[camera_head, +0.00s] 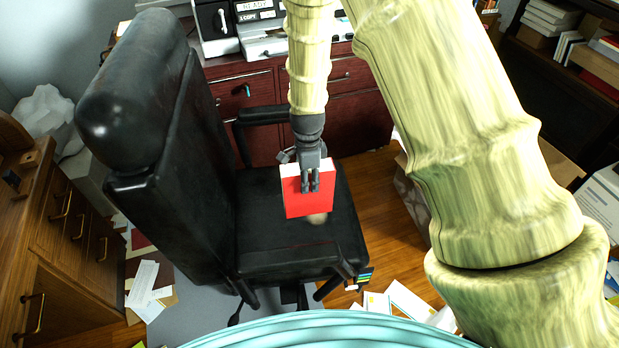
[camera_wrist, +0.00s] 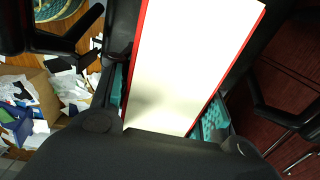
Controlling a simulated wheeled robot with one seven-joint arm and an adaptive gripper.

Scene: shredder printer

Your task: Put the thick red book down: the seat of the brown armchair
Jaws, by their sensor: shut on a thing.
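The thick red book (camera_head: 294,203) is held with its red cover facing the head camera. In the wrist view its broad white page edge (camera_wrist: 190,65) fills the middle, with red cover edges on both sides. My gripper (camera_head: 310,188) is shut on the book, with teal finger pads against both covers. The armchair looks black rather than brown; its seat (camera_head: 275,245) lies below and behind the book in the head view. I cannot tell whether the book touches the seat.
The chair's tall backrest (camera_head: 165,150) stands to the left, with an armrest (camera_head: 262,115) on the far side. A red-brown cabinet (camera_head: 345,110) is behind, a wooden desk (camera_head: 50,225) at left. Papers (camera_head: 150,285) litter the floor. The seat around the book looks clear.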

